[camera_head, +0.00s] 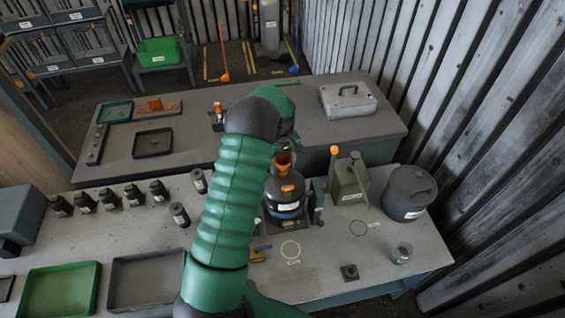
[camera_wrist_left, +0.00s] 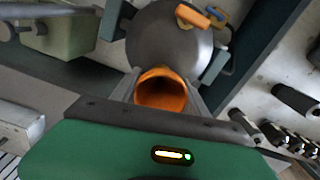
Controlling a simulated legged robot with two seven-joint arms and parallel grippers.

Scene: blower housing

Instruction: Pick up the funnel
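The orange funnel (camera_head: 283,160) shows in the head view just below my left gripper (camera_head: 284,150), above and behind the dark round vessel with an orange top (camera_head: 286,207). In the left wrist view, the funnel's open mouth (camera_wrist_left: 162,93) lies between the two fingers of my left gripper (camera_wrist_left: 163,97), which sit close against its sides. The gripper looks shut on it. The funnel's lower part is hidden. The dark vessel (camera_wrist_left: 165,45) lies beyond the funnel in that view. My right gripper is not in view.
A green can (camera_head: 349,180) and a grey lidded pot (camera_head: 408,193) stand right of the vessel. Several black bottles (camera_head: 110,198) and a green tray (camera_head: 62,290) are at left. A glass (camera_head: 402,253) stands front right.

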